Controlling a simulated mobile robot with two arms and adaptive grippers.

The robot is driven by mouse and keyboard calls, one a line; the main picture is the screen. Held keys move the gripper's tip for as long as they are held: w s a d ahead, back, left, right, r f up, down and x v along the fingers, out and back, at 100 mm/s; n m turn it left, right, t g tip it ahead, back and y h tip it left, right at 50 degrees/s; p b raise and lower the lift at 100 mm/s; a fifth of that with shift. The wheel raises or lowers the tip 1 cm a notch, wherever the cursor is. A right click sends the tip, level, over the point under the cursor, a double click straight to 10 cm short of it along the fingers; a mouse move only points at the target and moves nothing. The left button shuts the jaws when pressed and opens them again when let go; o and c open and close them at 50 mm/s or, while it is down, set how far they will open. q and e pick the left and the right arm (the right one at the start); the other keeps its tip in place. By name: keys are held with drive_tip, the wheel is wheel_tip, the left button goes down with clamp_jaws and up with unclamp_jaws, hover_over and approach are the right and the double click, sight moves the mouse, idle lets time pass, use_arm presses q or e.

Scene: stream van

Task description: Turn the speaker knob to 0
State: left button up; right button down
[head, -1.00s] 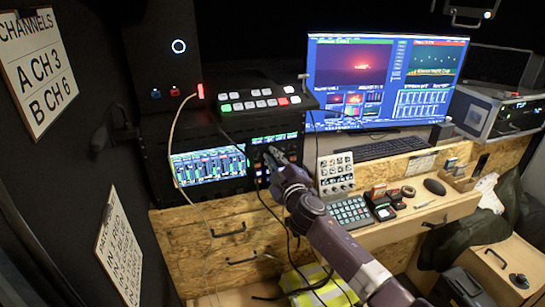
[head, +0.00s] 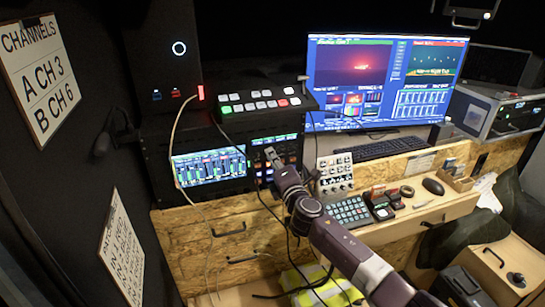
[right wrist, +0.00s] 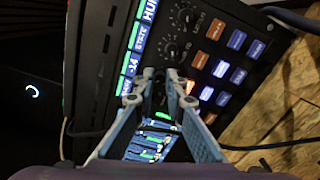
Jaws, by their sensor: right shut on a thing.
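The rack unit panel (right wrist: 215,45) carries small dark knobs and several lit orange and blue buttons. One dark knob (right wrist: 170,51) shows just beyond my fingertips in the right wrist view, and another (right wrist: 186,18) sits above it. My right gripper (right wrist: 159,84) is at the panel, its fingertips close together and shut on a small knob that they mostly hide. In the head view my right gripper (head: 271,155) reaches the panel beside the lit meter screen (head: 209,167). I cannot read the gripped knob's label or setting. My left gripper is not in view.
A button switcher (head: 262,101) stands on top of the rack. A small mixer (head: 335,174), a keypad (head: 348,212) and a large monitor (head: 385,80) are to the right. Loose cables hang in front of the rack and drawers (head: 225,230).

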drive_tip(key=n+p, duration=0.4)
drive_tip(key=n, duration=1.2)
drive_tip(key=shift+f+n+p, duration=0.15)
drive_tip(key=shift+n+p, duration=0.25)
idle(0.3)
drive_tip(key=c, duration=2.2)
unclamp_jaws()
drive_tip(key=shift+c, duration=0.2)
